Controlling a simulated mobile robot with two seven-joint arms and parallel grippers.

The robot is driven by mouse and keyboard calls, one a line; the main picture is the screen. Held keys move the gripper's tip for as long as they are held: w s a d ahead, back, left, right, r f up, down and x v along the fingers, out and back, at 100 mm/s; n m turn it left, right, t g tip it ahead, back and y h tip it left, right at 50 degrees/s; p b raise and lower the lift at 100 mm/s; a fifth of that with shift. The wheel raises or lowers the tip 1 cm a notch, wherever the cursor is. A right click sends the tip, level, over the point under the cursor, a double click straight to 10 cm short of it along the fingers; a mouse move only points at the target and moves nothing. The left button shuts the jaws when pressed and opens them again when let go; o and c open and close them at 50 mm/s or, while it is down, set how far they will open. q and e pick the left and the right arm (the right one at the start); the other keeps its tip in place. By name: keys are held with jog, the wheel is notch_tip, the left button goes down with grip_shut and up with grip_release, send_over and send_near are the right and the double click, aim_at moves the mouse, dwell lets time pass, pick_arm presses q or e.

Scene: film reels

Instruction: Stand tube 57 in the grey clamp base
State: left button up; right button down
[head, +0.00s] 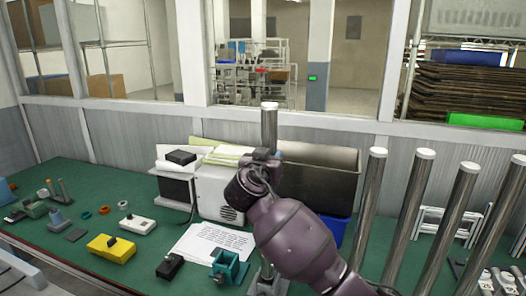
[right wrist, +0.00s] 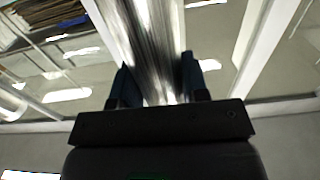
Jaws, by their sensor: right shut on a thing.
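A shiny metal tube with a white top (head: 269,126) stands upright in my right gripper (head: 264,156). In the right wrist view, the blue fingers (right wrist: 158,85) are shut on the tube (right wrist: 150,45), one on each side. My right arm hides the tube's middle, and no number shows on it. A grey metal piece (head: 266,284), perhaps the grey clamp base, shows at the bottom edge, partly behind my arm. I cannot tell whether the tube's lower end sits in it. A teal clamp base (head: 228,270) is just left of it. My left gripper is not in view.
A dark bin (head: 320,178) and white box (head: 218,190) stand behind my gripper. A paper sheet (head: 212,243), yellow block (head: 110,247) and small tools lie left on the green bench.

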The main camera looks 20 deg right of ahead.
notch_tip(320, 180, down, 5)
jog(key=b, duration=0.3)
jog(key=shift+w+f, duration=0.15)
jog(key=shift+f, duration=0.05)
dwell(0.4)
dwell(0.4)
dwell(0.6)
jog(key=shift+b, duration=0.35)
dwell(0.3)
